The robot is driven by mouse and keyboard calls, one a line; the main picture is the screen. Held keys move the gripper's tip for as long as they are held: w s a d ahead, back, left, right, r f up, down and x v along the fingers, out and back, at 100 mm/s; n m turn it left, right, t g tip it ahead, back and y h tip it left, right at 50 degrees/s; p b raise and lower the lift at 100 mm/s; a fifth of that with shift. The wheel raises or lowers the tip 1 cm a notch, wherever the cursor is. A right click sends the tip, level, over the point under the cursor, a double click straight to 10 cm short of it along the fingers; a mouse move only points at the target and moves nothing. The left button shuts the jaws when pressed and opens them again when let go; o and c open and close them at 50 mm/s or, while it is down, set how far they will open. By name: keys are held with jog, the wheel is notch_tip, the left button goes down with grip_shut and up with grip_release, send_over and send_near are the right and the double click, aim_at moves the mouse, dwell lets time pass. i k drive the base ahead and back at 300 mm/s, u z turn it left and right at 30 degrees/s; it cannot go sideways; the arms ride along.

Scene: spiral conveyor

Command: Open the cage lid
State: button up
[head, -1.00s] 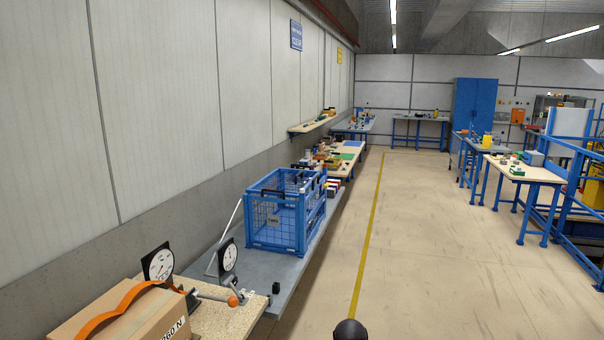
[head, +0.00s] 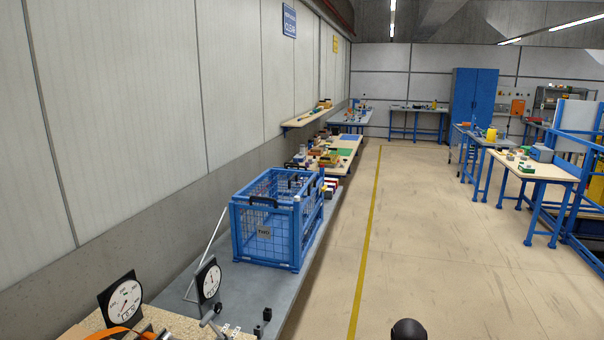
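The blue wire-mesh cage (head: 297,238) stands on a grey bench along the left wall, ahead of me in the head view. Its front carries a small plate that seems to read "TWO". A black handle (head: 263,201) sits at the top of its front side, and more dark parts show along the top. The top has a blue frame, but I cannot tell surely whether the lid lies shut. My gripper is not in view. A black rounded part at the bottom edge seems to be mine.
The grey bench (head: 225,285) holds a thin white rod (head: 207,240), a dial gauge (head: 208,282) and small black blocks (head: 263,324) near the cage. Another dial (head: 122,302) stands at lower left. The floor (head: 425,255) right of the yellow line is clear.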

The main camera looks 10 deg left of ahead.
aim_at(237, 196)
jog(key=z, duration=0.35)
jog(key=i, duration=1.5)
jog(key=u, duration=0.4)
jog(key=i, duration=0.75)
jog(key=u, duration=0.5)
jog(key=i, duration=0.6)
jog(key=u, duration=0.3)
